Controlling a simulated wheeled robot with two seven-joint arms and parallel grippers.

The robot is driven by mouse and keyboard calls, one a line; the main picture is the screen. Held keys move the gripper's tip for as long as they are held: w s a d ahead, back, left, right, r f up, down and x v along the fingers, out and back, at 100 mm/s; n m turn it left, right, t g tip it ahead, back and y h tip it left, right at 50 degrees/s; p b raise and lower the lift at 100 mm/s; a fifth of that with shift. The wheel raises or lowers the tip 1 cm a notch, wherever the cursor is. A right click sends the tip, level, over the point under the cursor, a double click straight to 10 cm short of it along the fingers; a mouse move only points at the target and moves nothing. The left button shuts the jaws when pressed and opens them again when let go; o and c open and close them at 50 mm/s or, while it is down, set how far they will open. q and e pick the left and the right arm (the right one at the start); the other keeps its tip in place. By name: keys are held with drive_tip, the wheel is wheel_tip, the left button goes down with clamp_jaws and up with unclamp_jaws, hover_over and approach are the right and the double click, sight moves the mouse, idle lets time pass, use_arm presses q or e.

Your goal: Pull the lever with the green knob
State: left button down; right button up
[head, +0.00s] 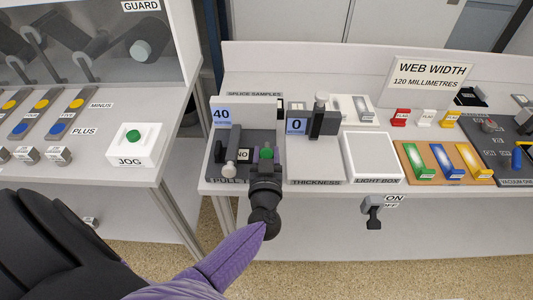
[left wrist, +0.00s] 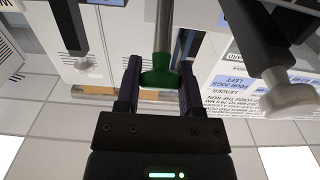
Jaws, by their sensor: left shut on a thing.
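The green knob (head: 266,153) shows in the head view on the pull tester at the left end of the bench, just beyond my left gripper (head: 265,168). In the left wrist view the green knob (left wrist: 160,72) sits at the end of a grey metal rod (left wrist: 165,28), between the two dark fingers of my left gripper (left wrist: 160,85). The gripper is shut on the knob. The lever's base is hidden in the head view by the gripper and wrist. My right gripper is not in view.
A light grey knobbed handle (head: 230,168) stands just left of the green knob. The thickness gauge (head: 322,122) and light box (head: 372,158) are to the right. A side machine with a JOG button (head: 133,136) stands at left, with a gap between.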

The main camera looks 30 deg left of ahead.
use_arm(q)
drive_tip(key=shift+w+r+p, duration=0.1)
drive_tip(key=shift+r+p, duration=0.35)
drive_tip(key=shift+p, duration=0.3)
drive_tip(key=shift+f, duration=0.15)
drive_tip(key=shift+c, duration=1.2)
unclamp_jaws()
drive_tip(key=p+v, duration=0.1)
drive_tip(key=v, duration=0.8)
drive_tip(key=shift+s, duration=0.4)
drive_tip(key=shift+d, duration=0.15)
